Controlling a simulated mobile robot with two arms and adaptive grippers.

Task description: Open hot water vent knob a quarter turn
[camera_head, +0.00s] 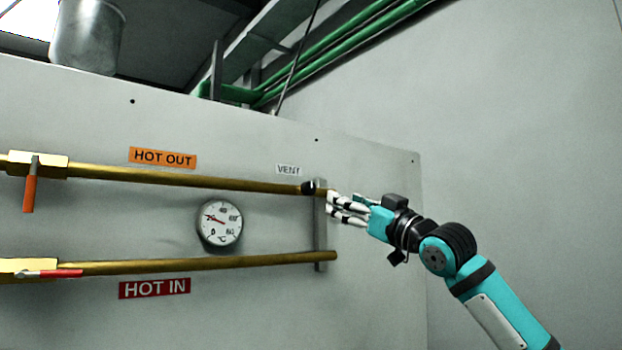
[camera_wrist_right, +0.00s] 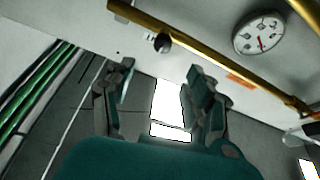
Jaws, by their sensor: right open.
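The vent knob (camera_head: 308,187) is small and black. It sits near the right end of the upper brass pipe (camera_head: 220,182), just below the VENT label (camera_head: 288,170). My right gripper (camera_head: 333,206) is just right of the knob and slightly lower in the head view. In the right wrist view the round dark knob (camera_wrist_right: 162,43) shows beyond and between the two spread fingers of the right gripper (camera_wrist_right: 158,72). The gripper is open and empty, and looks apart from the knob. My left gripper is in neither view.
A grey upright bracket (camera_head: 320,240) joins the pipe ends beside the gripper. A round gauge (camera_head: 220,223) sits between the pipes. The lower brass pipe (camera_head: 200,265) runs above the HOT IN label (camera_head: 154,288).

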